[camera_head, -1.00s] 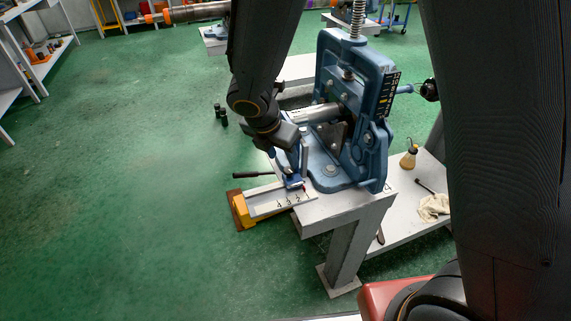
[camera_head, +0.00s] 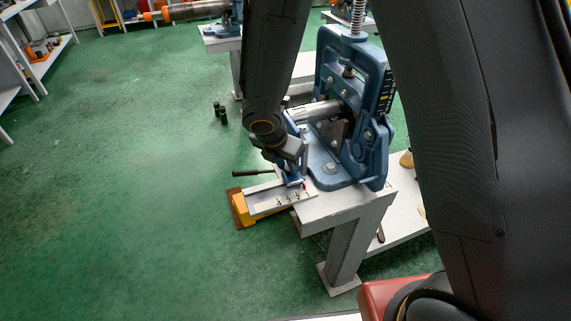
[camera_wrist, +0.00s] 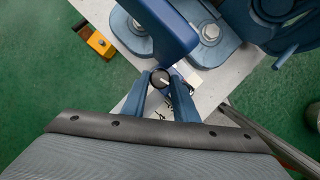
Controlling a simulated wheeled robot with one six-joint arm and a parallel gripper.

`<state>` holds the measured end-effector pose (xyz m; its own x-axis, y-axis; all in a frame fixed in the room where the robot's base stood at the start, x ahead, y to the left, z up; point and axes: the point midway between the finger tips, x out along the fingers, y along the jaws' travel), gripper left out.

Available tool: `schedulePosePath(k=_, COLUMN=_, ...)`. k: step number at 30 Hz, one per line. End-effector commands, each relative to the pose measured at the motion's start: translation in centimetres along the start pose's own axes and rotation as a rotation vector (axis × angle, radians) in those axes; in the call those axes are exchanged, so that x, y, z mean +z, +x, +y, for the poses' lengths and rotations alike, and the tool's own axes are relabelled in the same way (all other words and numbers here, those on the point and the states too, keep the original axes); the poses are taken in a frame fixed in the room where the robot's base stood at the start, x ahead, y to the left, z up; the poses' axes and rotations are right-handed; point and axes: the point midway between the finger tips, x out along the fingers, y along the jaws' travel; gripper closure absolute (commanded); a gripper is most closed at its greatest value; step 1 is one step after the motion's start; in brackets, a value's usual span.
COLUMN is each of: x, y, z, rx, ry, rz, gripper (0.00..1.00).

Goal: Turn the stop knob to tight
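The stop knob (camera_wrist: 160,79) is small, round and dark with a white pointer line slanting up to the right in the wrist view. My gripper (camera_wrist: 161,76) has its two blue fingers on either side of the knob, with no clear gap, so it looks shut on it. A blue upright (camera_wrist: 160,28) stands just beyond the knob. In the head view my gripper (camera_head: 292,178) reaches down at the stop beside the numbered white scale plate (camera_head: 272,200). The knob is too small to make out there.
The blue pipe vise (camera_head: 345,165) stands on the grey bench (camera_head: 345,208), close to my gripper's right, holding a metal pipe (camera_head: 318,111). A yellow end block (camera_head: 240,212) and a dark handle (camera_head: 250,173) stick out left.

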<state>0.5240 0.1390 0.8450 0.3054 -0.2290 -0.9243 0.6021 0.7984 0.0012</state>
Motion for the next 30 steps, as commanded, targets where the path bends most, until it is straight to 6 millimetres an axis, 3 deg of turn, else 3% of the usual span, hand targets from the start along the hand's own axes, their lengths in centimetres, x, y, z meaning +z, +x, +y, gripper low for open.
schedulePosePath(k=3, x=0.0, y=0.0, z=-0.08, rx=-0.002, ry=0.0, rz=0.0, gripper=0.96)
schedulePosePath(k=15, x=0.15, y=-0.08, z=0.13, rx=-0.097, ry=0.228, rz=-0.002, gripper=0.96)
schedulePosePath(k=25, x=0.16, y=0.03, z=0.06, rx=-0.107, ry=0.249, rz=-0.002, gripper=0.96)
schedulePosePath(k=26, x=0.16, y=0.03, z=0.06, rx=-0.107, ry=0.249, rz=-0.002, gripper=0.69)
schedulePosePath(k=28, x=0.14, y=0.03, z=0.08, rx=-0.106, ry=0.248, rz=-0.002, gripper=0.57)
schedulePosePath(k=30, x=0.11, y=0.02, z=0.12, rx=-0.106, ry=0.247, rz=-0.002, gripper=0.55)
